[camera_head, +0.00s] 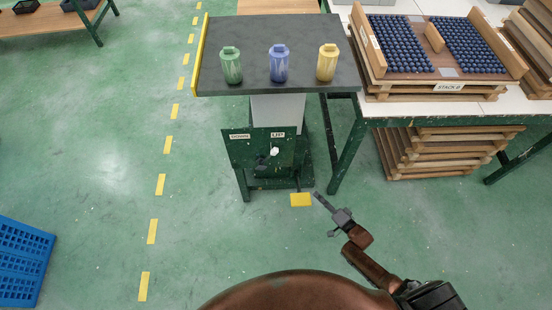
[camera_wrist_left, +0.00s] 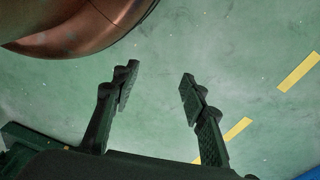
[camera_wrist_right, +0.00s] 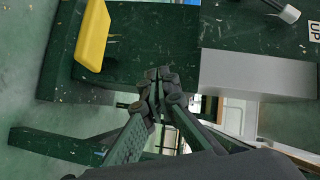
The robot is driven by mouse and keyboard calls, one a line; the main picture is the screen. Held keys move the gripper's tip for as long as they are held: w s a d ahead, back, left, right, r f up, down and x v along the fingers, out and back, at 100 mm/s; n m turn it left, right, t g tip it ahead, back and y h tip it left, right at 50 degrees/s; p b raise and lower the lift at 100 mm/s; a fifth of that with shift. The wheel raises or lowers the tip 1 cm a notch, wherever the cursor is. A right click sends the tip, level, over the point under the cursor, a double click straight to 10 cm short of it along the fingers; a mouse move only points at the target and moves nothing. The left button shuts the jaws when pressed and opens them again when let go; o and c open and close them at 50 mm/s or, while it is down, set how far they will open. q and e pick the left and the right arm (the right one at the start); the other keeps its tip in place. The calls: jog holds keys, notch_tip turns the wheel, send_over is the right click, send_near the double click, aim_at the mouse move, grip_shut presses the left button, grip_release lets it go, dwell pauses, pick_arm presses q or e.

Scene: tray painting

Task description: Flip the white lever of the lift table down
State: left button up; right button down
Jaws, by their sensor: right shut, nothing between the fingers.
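The lift table (camera_head: 300,40) has a dark grey top and a green front panel (camera_head: 240,150) with two labels. The white lever (camera_head: 274,151) sticks out of the panel under the right label. Its white end also shows at the top right of the right wrist view (camera_wrist_right: 289,13), near an "UP" label (camera_wrist_right: 315,30). My right gripper (camera_head: 317,195) is shut and empty, low and to the right of the panel, apart from the lever. Its closed fingers (camera_wrist_right: 157,76) show in the right wrist view. My left gripper (camera_wrist_left: 158,80) is open and empty over the floor.
A yellow pedal (camera_head: 301,200) sits at the table's foot, close to my right gripper; it also shows in the right wrist view (camera_wrist_right: 93,35). Green, blue and yellow canisters (camera_head: 279,65) stand on the top. A bench with trays (camera_head: 450,100) is at the right.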

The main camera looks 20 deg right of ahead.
aim_at(269, 157)
pick_arm(q)
notch_tip(269, 157, up, 9)
jog(key=w+d+b, duration=0.1)
jog(key=w+b, duration=0.1)
jog(key=b, duration=0.5)
jog(key=shift+w+f, duration=0.15)
pick_arm(e)
jog(key=w+a+r+m+t+y, duration=0.3)
jog(key=w+a+r+y, duration=0.2)
jog(key=r+y, duration=0.3)
notch_tip(269, 157, up, 4)
jog(key=shift+w+a+m, duration=0.2)
jog(key=shift+w+m, duration=0.2)
jog(key=shift+w, duration=0.45)
pick_arm(q)
jog(key=shift+h, duration=0.3)
